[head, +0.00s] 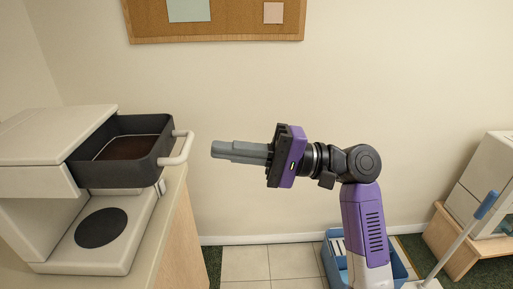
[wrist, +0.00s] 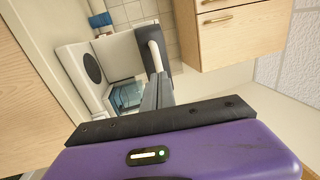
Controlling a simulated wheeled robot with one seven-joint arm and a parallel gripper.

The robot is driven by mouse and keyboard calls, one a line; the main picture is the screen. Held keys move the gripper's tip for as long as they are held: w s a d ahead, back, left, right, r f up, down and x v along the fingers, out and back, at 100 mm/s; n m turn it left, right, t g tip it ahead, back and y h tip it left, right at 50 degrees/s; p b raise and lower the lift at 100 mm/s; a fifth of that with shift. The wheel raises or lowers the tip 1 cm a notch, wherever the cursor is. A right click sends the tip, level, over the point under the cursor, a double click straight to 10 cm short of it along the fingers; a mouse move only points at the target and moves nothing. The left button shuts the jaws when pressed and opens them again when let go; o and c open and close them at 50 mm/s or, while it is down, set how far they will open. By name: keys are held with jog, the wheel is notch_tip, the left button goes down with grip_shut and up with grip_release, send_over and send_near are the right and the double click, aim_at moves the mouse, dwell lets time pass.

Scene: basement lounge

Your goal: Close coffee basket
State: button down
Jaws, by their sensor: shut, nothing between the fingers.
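The white coffee machine (head: 58,140) stands on the counter at left in the head view. Its dark grey coffee basket (head: 125,180) is out of the body to the right, its open top showing a dark brown inside. A white curved handle (head: 182,150) sits on the basket's right end. My gripper (head: 212,150) is shut and empty, pointing left, its tips a little right of the handle with a narrow gap in the picture. In the wrist view my gripper (wrist: 160,78) also shows shut, near a white curved bar; whether that is the handle I cannot tell surely.
The counter (head: 175,195) ends just right of the machine. A blue bin (head: 335,250) stands on the floor behind my arm. At right are a low wooden bench (head: 455,245) and a blue-handled pole (head: 486,205). A corkboard (head: 235,22) hangs on the wall.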

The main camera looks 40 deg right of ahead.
aim_at(137, 158)
jog(key=shift+x, duration=1.7)
jog(key=x, duration=0.4)
jog(key=f+p+x, duration=0.1)
jog(key=x, duration=0.3)
jog(key=f+p+x, duration=0.1)
jog(key=x, duration=0.4)
jog(key=shift+w, duration=0.2)
jog(key=shift+a, duration=0.1)
